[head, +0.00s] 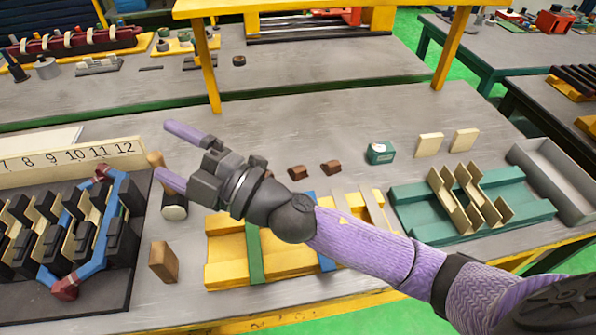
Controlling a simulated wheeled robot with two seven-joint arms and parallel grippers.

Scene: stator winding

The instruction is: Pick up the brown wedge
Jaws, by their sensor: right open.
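Two small dark-brown wedge-like pieces lie on the grey bench in the middle: one brown wedge (298,172) and another to its right (331,167). A larger brown block (164,262) stands near the front edge at the left; I cannot tell which of these the task means. My right gripper (163,150) reaches across from the right with its two purple fingers spread and nothing between them. It points left, above the bench, left of the two small pieces and beyond the larger block. My left gripper is not in view.
A mallet-like piece (174,212) lies partly hidden under my gripper. A black stator model with blue coil (70,235) is at left, a numbered strip (70,158) behind it. A yellow fixture (228,270) lies under my arm; a green tray (410,205) is right.

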